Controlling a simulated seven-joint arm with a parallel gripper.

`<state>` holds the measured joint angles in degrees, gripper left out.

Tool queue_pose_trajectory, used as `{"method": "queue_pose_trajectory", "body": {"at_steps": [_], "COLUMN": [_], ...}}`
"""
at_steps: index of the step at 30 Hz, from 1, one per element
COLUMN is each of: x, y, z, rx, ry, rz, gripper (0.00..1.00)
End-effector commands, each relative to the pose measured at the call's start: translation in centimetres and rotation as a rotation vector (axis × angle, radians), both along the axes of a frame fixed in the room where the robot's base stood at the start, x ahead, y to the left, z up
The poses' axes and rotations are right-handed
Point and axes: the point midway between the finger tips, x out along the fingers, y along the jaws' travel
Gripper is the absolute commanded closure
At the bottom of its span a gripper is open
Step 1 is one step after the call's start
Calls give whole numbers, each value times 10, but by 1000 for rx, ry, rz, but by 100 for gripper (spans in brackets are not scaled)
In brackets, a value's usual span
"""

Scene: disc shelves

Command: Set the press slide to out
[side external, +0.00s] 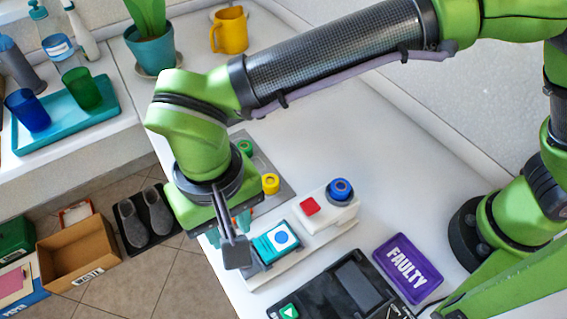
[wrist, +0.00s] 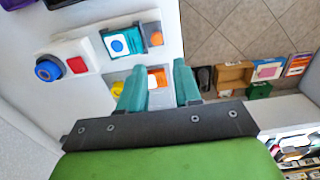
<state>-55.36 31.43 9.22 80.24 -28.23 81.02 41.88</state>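A white press-like unit (side external: 336,216) with a red square and a blue knob (side external: 340,190) stands on the work surface. Beside it a teal block with a blue dot (side external: 281,238) sits on a pale base. I cannot tell for sure which part is the press slide. In the wrist view the teal block (wrist: 119,42) lies between the white unit (wrist: 88,52) and a grey block (wrist: 153,34). My gripper (wrist: 160,82) is open, and its teal fingers are apart. A grey and orange part (wrist: 157,98) shows between them; contact cannot be told. The arm partly hides this area in the side view.
A grey panel with green and yellow buttons (side external: 270,184) is behind my gripper. A purple FAULTY tray (side external: 408,268) and a black case (side external: 335,290) lie at the front right. A cardboard box (side external: 79,253) and slippers (side external: 146,218) are below the surface edge.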

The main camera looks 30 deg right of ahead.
Motion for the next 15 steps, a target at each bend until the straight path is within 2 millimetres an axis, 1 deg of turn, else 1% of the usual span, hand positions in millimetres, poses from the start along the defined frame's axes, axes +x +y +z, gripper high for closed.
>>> {"method": "queue_pose_trajectory", "body": {"at_steps": [1,6,10,15], "x": [1,0,0,0], "y": [1,1,1,0], "z": [12,41,53,57], "rx": [4,3,2,0], "ry": [-4,-3,-1,-1], "rz": [0,1,2,1], "gripper": [67,67,67,67]}}
